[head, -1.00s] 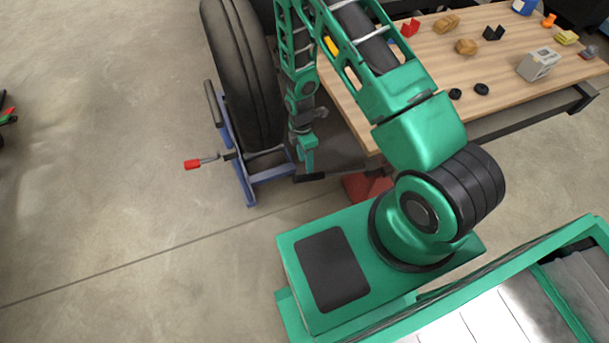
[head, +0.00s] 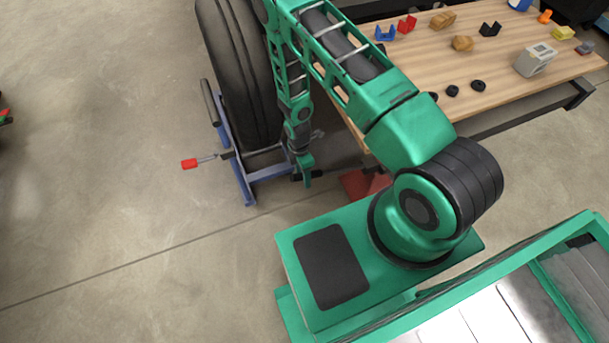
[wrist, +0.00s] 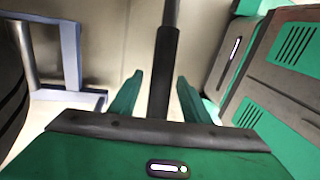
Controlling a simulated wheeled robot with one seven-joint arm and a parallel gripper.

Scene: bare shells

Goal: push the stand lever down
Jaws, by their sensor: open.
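A blue stand (head: 240,180) holds a large black tyre (head: 240,75) upright at the upper left of the head view. A lever with a black grip (head: 296,177) reaches from the stand's right side. Another rod with a red grip (head: 189,163) sticks out to the left. My gripper (head: 308,182) is at the black grip, overlapping it. In the wrist view the black grip (wrist: 163,70) lies between the open green fingers, with gaps on both sides. Whether it touches the palm is hidden. The blue stand (wrist: 71,45) shows at the left there.
A wooden table (head: 480,60) with several small parts and a grey box (head: 535,60) stands right of the stand. A red object (head: 355,184) is on the floor right of my gripper.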

